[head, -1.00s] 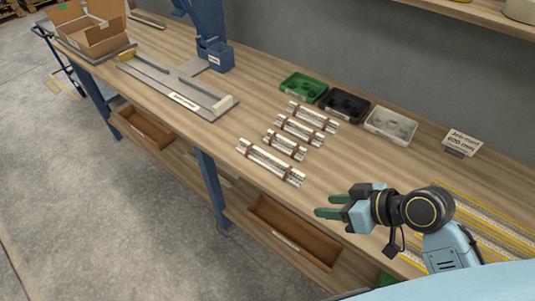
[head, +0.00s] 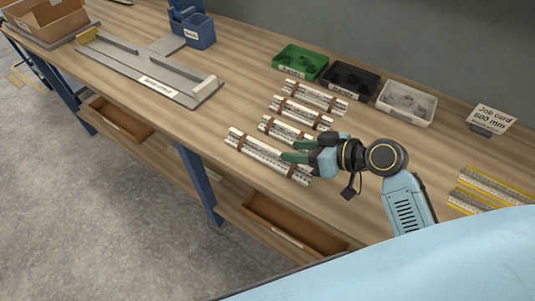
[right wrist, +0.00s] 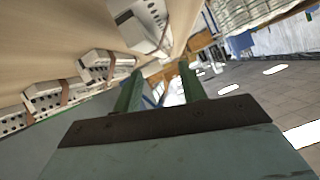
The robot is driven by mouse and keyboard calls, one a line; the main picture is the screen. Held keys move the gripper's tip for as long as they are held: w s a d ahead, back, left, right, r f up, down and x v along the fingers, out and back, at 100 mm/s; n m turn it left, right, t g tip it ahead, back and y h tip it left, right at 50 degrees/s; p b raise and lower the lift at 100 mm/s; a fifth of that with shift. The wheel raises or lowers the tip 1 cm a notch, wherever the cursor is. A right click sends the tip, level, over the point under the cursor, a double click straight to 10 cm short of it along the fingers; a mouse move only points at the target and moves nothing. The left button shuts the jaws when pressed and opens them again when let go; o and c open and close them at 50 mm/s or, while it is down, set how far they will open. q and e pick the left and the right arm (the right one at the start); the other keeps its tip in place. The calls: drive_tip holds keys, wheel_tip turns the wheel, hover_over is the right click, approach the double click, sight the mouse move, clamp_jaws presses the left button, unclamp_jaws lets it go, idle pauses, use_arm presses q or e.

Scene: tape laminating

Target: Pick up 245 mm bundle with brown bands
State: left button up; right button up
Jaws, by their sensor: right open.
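Several bundles of pale perforated strips with brown bands lie in a row on the bench. The nearest (head: 256,152) looks longest, and the one behind it (head: 274,128) looks shortest. Two more lie farther back (head: 302,113) (head: 314,98). I cannot read lengths on them. My right gripper (head: 284,151) is open and empty, its green fingers over the right part of the nearest bundle, partly covering it. In the right wrist view the open fingers (right wrist: 160,70) point towards a banded bundle (right wrist: 142,22), apart from it. My left gripper is not in view.
Green (head: 300,62), black (head: 348,80) and grey (head: 406,102) bins stand behind the bundles. A job card (head: 492,118) reads 600 mm. Yellow-edged strips (head: 490,186) lie at right. A metal fixture (head: 150,78) is at left. Bare bench lies between fixture and bundles.

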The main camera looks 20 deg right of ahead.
sight(276, 151)
drive_tip(key=x, duration=0.6)
drive_tip(key=shift+w+a+f, duration=0.2)
drive_tip(key=shift+a+f, duration=0.05)
drive_tip(key=shift+f, duration=0.1)
clamp_jaws()
